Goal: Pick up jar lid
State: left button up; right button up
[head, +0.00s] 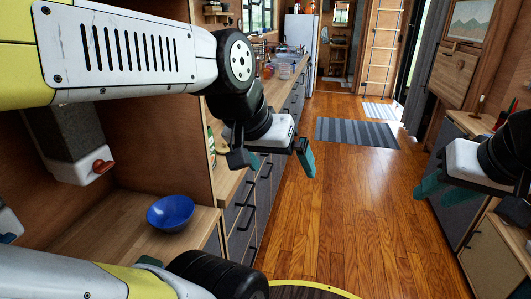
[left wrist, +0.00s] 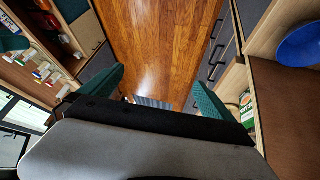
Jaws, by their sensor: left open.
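I cannot make out a jar lid for certain in either view. My left gripper (head: 272,160) is open and empty over the floor beside the counter front. My right gripper (head: 434,184) is at the right of the head view near a cabinet. One teal finger shows clearly, and its opening cannot be judged. A jar with a green label (left wrist: 247,107) stands on the counter side in the left wrist view, partly hidden by a finger.
A blue bowl (head: 171,212) sits on a wooden surface (head: 120,230) at the lower left. Small containers (left wrist: 44,70) stand at the left of the wrist view. Drawers line the aisle.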

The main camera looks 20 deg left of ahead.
aim_at(222, 148)
jog(key=i+l, duration=0.1)
jog(key=i, duration=0.45)
jog(key=i+l+u, duration=0.1)
jog(key=i+u, duration=0.15)
jog(key=u, duration=0.15)
jog(key=i+l+u, duration=0.15)
jog(key=u, duration=0.2)
jog(key=i+l+u, duration=0.25)
jog(key=u, duration=1.7)
jog(key=i+l, duration=0.05)
jog(key=l, duration=0.05)
